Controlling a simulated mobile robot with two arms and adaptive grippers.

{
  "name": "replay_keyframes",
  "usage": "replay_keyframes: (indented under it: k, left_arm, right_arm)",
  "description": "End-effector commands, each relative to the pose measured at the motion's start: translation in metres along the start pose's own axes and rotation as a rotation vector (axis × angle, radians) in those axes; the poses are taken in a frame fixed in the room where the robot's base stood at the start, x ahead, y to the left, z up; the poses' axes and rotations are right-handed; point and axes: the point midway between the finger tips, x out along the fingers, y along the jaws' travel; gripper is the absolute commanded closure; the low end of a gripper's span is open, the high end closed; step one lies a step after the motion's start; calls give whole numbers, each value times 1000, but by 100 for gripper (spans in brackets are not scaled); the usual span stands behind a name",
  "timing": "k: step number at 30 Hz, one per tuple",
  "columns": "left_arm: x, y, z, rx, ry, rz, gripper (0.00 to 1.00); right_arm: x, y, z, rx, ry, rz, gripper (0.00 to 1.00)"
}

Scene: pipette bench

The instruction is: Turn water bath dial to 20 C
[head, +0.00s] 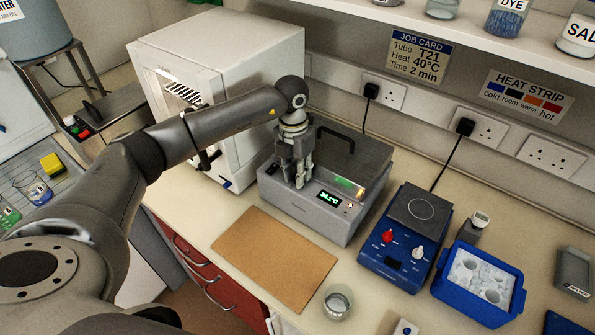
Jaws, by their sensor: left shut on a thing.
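The water bath (317,213) is a grey box on the bench, with a dark handled lid (350,150) on top. Its small display (330,199) shows green digits, which look like about 36 °C but are too small to be sure. My left gripper (299,184) points down at the left part of the control panel. It is shut on the dial, which the fingers hide, so its pointer setting cannot be read. My right gripper is not in view.
A brown board (274,258) lies in front of the bath, with a glass beaker (337,302) nearby. A blue hotplate (396,250) and a blue ice tray (471,310) stand to the right. A white cabinet (225,60) stands close on the left. The job card (418,57) reads heat 40 °C.

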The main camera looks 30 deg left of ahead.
Motion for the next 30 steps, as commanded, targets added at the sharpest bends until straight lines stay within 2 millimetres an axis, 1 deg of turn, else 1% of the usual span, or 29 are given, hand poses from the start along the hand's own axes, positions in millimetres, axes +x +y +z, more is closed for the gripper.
replay_keyframes:
  k: [5,7,15,20,30]
  left_arm:
    - [0,0,0,-11,-1,0,100]
    - [1,1,0,-42,-4,1,100]
    - [1,1,0,-285,-26,0,100]
    - [-1,0,0,-385,-33,-1,100]
    - [-2,0,0,-413,-36,-1,100]
  right_arm:
    - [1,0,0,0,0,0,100]
    - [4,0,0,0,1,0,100]
    - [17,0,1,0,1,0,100]
    - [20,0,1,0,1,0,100]
    - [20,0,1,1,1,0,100]
